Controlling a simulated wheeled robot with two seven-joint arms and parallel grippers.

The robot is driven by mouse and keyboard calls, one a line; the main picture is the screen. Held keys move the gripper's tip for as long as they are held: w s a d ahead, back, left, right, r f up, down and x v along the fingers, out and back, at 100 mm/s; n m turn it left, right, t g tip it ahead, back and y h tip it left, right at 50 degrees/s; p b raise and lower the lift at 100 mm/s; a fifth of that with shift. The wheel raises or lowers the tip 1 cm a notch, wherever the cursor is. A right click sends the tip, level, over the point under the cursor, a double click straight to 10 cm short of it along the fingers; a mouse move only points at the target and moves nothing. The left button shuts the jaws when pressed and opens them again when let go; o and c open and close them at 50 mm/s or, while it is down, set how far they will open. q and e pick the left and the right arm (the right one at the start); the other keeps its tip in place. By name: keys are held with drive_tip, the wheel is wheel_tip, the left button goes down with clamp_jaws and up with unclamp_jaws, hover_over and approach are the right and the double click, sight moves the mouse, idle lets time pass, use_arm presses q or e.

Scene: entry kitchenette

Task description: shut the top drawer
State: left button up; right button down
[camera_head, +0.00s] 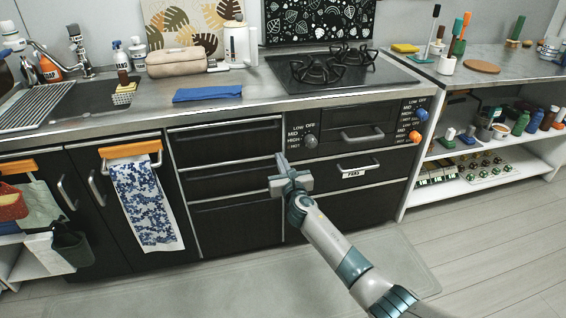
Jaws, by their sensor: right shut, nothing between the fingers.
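The black top drawer (226,142) is in the left drawer stack under the counter, left of the oven panel. A pale strip runs along its top edge; I cannot tell whether it stands slightly out or is flush. Below it are a middle drawer (225,178) and a lower drawer (236,222). My right gripper (281,168) is shut and empty. Its tips appear near the right end of the top and middle drawers; I cannot tell whether they touch. My left gripper is out of view.
The oven panel with knobs (353,132) and a labelled drawer (352,171) are right of the stack. A patterned towel (146,203) hangs at left. Open shelves (480,165) stand at right. The grey mat (330,275) and floor in front are clear apart from my arm.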

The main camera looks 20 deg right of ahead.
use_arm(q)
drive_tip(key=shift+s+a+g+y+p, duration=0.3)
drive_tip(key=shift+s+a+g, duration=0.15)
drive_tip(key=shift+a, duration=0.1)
use_arm(e)
drive_tip(key=s, duration=0.3)
drive_tip(key=shift+s, duration=0.1)
